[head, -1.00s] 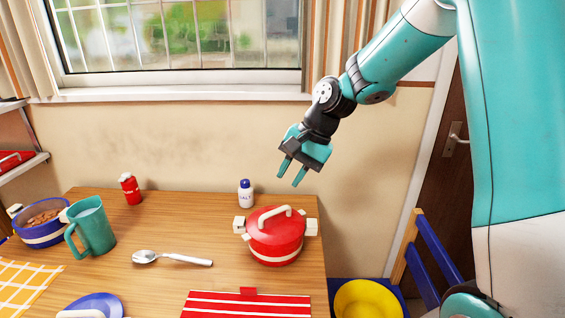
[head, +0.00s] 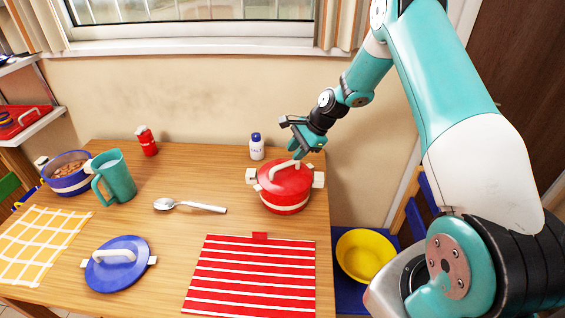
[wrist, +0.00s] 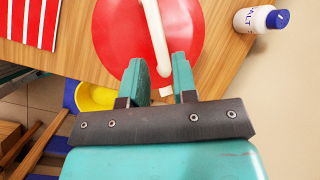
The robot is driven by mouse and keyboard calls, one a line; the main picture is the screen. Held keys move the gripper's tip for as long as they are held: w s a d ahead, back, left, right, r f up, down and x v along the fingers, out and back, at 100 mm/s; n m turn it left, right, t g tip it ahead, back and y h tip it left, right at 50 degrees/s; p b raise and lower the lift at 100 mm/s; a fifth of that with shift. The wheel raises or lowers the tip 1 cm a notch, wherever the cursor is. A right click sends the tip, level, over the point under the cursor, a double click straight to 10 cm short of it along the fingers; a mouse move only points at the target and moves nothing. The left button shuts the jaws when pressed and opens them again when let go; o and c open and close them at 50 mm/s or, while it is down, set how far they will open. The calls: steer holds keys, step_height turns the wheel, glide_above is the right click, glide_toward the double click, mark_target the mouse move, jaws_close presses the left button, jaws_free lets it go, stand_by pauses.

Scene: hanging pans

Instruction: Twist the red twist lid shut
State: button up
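The red lid (head: 284,174) lies on the red pot (head: 285,203) at the right end of the table. The lid has a white arched handle (head: 285,166), and the pot has white side grips. My gripper (head: 297,153) is just above the far side of the lid, close to the handle. In the wrist view the red lid (wrist: 115,35) fills the upper middle. The open fingers of my gripper (wrist: 157,66) appear on either side of the handle's near end (wrist: 157,45). I cannot tell whether they touch it, nor how far the lid is turned.
A white salt bottle with a blue cap (head: 257,147) stands behind the pot. A red striped mat (head: 250,278), a spoon (head: 190,206) and a blue lid (head: 118,263) lie on the table. A yellow bowl (head: 365,255) is beyond the table's right edge.

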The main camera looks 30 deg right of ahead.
mark_target(286, 163)
steer(key=p+x, duration=0.1)
steer(key=x, duration=0.5)
steer(key=shift+w+a+f, duration=0.1)
steer(key=shift+f, duration=0.3)
jaws_close()
steer(key=shift+m+t+h+p, duration=0.3)
steer(key=shift+m+t+p, duration=0.1)
steer(key=shift+m, duration=0.5)
steer(key=shift+r+m+h, duration=0.1)
steer(key=shift+m+h, duration=0.2)
steer(key=shift+m, duration=0.4)
steer(key=shift+m+t, duration=0.3)
steer(key=shift+p, duration=0.3)
steer(key=shift+m+t+h, duration=0.3)
steer(key=shift+m+h, duration=0.2)
steer(key=shift+m, duration=0.4)
